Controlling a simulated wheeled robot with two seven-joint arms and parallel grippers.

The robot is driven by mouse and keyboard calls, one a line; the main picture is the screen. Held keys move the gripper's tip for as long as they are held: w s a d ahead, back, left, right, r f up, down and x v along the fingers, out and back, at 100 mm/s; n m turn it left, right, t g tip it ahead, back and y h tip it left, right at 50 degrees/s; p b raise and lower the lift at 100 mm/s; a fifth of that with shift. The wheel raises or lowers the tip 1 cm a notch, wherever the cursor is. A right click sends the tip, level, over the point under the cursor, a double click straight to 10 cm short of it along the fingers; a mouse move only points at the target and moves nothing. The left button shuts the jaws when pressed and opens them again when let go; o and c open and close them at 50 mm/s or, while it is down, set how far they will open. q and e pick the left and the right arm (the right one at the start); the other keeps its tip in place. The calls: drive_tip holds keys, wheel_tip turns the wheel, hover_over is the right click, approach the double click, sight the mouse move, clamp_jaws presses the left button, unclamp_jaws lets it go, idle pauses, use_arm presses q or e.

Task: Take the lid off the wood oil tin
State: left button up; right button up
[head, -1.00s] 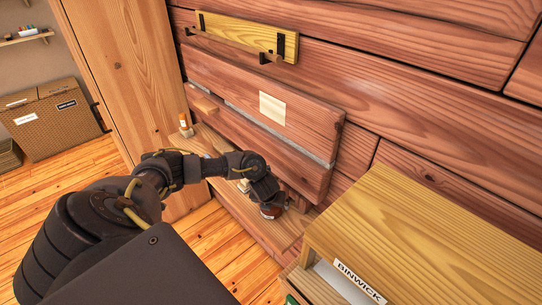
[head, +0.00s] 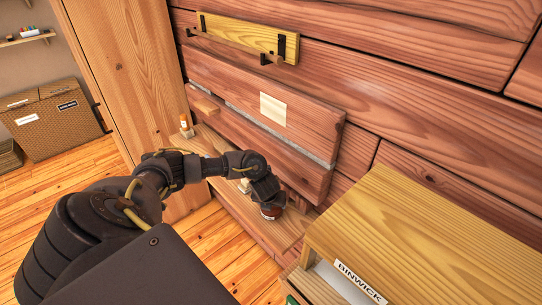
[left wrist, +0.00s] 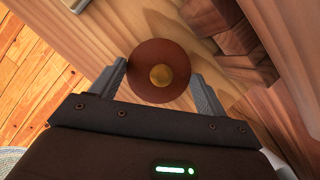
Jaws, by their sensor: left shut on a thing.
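The wood oil tin's round red-brown lid (left wrist: 158,70) with a brass-coloured disc at its centre fills the space between my left gripper's fingers (left wrist: 159,76) in the left wrist view. The fingers lie against its two sides. In the head view my left gripper (head: 267,197) reaches down to the low wooden ledge, with the small reddish tin (head: 271,212) just under it. The tin's body is mostly hidden, and I cannot tell whether lid and tin are apart. My right gripper is not in view.
The wooden ledge (head: 283,237) runs along the plank wall under a hanging board (head: 290,140). An orange-and-white bottle (head: 185,128) stands at its far end, and a small pale object (head: 244,186) sits beside my wrist. A box labelled BINWICK (head: 430,225) stands close at right.

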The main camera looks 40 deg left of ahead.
use_arm(q)
wheel_tip(320, 180, up, 2)
drive_tip(key=shift+w+r, duration=0.1)
drive_tip(key=s+a+r+b, duration=0.3)
drive_tip(key=s+a+r, duration=0.5)
drive_tip(key=s+r, duration=0.2)
drive_tip(key=shift+s+r, duration=0.2)
drive_tip(key=shift+s, duration=0.75)
